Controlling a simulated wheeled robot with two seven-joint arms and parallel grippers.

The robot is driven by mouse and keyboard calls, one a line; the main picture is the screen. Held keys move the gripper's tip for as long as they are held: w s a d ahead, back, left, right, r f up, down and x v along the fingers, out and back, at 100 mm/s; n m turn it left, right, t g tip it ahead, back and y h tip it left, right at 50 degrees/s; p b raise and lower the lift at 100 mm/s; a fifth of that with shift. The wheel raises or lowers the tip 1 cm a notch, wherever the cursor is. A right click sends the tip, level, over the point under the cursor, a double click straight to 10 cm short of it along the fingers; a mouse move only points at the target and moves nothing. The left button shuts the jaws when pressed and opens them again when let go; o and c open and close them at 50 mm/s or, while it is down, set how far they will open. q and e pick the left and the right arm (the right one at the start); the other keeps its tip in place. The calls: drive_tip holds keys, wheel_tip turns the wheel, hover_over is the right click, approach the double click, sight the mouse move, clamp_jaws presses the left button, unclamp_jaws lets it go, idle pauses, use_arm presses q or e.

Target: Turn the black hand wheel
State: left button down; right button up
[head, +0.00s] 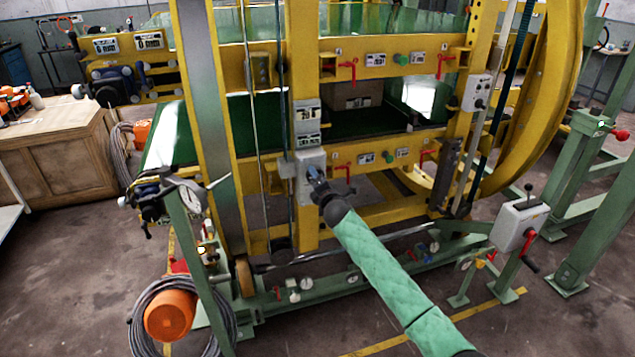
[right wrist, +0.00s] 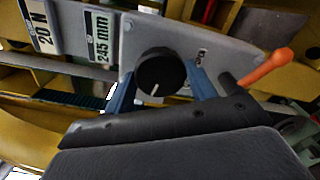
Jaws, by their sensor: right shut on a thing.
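My right gripper (head: 316,174) is at a small grey box (head: 309,160) on the yellow upright. In the right wrist view its two blue fingers (right wrist: 161,82) stand on either side of a round black hand wheel (right wrist: 160,68), which looks like a knob with a white mark line. The fingers are shut on it. The knob sits on the grey plate. In the head view the gripper hides the knob. My left gripper is not in view.
An orange-red lever (right wrist: 268,66) sticks out close to the right finger. Label plates (head: 307,114) are above the box. Red valve handles (head: 348,72) stick out from the yellow beams.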

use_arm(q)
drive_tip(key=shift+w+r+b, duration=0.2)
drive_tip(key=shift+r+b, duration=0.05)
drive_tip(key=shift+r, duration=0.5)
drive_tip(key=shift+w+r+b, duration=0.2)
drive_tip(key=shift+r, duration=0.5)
use_arm(e)
drive_tip(key=shift+f+m, duration=0.15)
drive_tip(key=shift+m, duration=1.85)
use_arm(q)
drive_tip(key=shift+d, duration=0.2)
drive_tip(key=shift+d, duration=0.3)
use_arm(e)
drive_tip(key=o, duration=1)
use_arm(q)
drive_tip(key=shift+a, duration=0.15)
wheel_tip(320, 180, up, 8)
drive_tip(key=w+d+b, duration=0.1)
drive_tip(key=b, duration=0.1)
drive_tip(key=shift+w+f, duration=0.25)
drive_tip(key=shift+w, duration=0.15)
use_arm(e)
drive_tip(key=v, duration=0.7)
drive_tip(key=shift+s+d, duration=0.15)
drive_tip(key=shift+s, duration=0.2)
